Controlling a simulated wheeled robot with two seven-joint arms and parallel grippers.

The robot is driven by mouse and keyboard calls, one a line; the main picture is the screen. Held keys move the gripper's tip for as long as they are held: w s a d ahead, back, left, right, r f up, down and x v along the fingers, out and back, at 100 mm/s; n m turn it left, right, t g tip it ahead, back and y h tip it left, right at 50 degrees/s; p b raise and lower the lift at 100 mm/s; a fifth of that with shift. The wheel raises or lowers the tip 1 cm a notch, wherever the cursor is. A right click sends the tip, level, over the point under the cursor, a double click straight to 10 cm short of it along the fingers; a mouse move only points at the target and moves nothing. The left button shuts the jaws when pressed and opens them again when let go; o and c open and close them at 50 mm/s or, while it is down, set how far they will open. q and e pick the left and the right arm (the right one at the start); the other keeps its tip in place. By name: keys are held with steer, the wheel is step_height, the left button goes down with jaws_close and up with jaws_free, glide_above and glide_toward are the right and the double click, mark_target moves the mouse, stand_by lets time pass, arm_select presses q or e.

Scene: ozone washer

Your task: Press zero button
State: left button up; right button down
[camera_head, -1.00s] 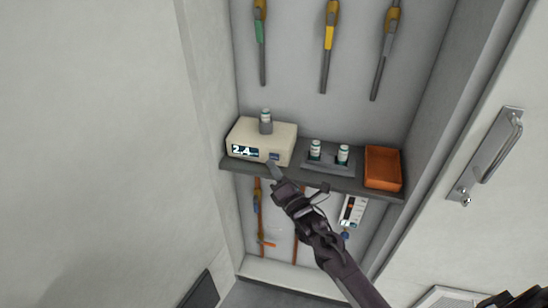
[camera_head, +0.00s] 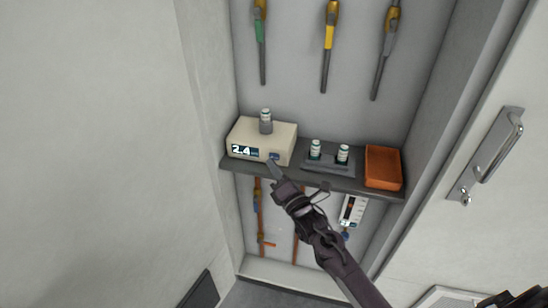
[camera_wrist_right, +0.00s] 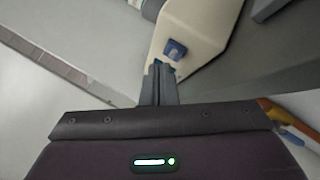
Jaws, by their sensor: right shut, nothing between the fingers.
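A cream box-shaped device (camera_head: 270,134) stands on the left part of a grey shelf. Its front has a display (camera_head: 243,151) reading about 2.4. A small blue button (camera_head: 274,156) is at the right of that front; it also shows in the right wrist view (camera_wrist_right: 176,50). A vial with a white cap (camera_head: 265,121) stands on top of the device. My right gripper (camera_head: 271,166) is shut and empty, its tips just below and in front of the blue button. In the right wrist view the fingertips (camera_wrist_right: 161,68) look very close to the button; I cannot tell whether they touch. My left gripper is not in view.
The grey shelf (camera_head: 350,183) also holds a rack with two vials (camera_head: 328,160) and an orange tray (camera_head: 382,167). Probes with coloured handles hang on the wall above. A wall (camera_head: 100,130) is at left and a door with a handle (camera_head: 487,157) at right.

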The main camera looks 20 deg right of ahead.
steer(key=shift+w+d, duration=0.2)
steer(key=shift+w, duration=0.05)
steer(key=shift+w+d+r+b, duration=0.2)
steer(key=shift+d+r+b, duration=0.25)
steer(key=shift+r, duration=0.25)
stand_by(1.1)
steer(key=shift+a+f, duration=0.1)
steer(key=shift+f, duration=0.1)
steer(key=shift+s+p, duration=0.1)
steer(key=shift+p, duration=0.2)
steer(key=s+a+p, duration=0.1)
steer(key=s, duration=0.1)
steer(key=s+a+f+p, duration=0.1)
steer(key=s+a, duration=0.1)
steer(key=shift+a, duration=0.1)
stand_by(0.4)
stand_by(0.6)
